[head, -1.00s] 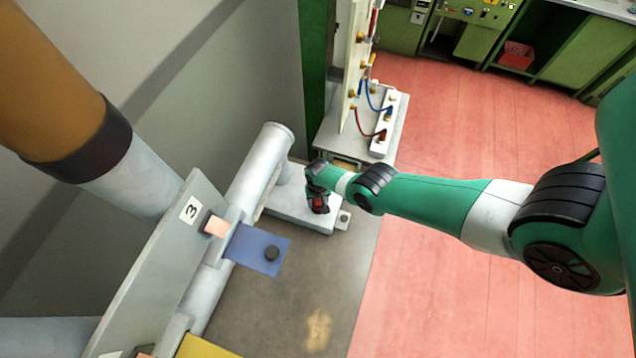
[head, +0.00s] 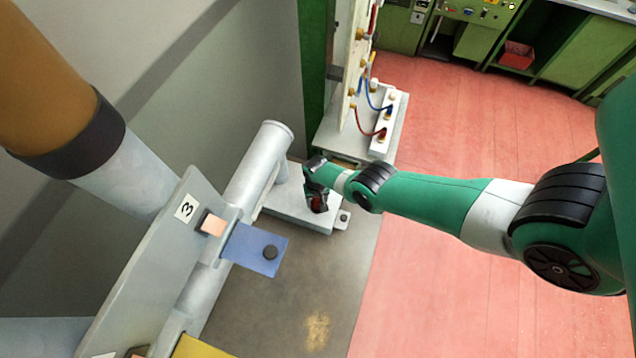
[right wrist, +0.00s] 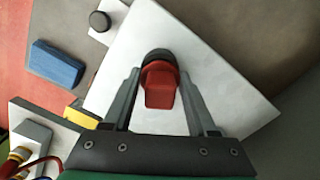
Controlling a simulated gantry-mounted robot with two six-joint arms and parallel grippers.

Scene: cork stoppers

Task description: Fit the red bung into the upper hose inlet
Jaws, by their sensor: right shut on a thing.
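My right gripper (head: 316,204) is over the pale grey base slab (head: 290,206) at the foot of the grey pipe. In the right wrist view the right gripper (right wrist: 160,80) has one finger on each side of the red bung (right wrist: 160,92) and is shut on it. The bung has a flat red grip and a dark round part at its far end. Whether the dark end touches the pale slab is unclear. In the head view the bung (head: 317,204) is a small red patch. I cannot tell which opening is the upper hose inlet. My left gripper is out of view.
A white panel (head: 349,75) with brass fittings, red and blue hoses stands behind the gripper. A large grey pipe (head: 250,170) carries a plate marked 3 (head: 160,250) and a blue tab (head: 257,250) with a dark knob. Dark floor in front is clear.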

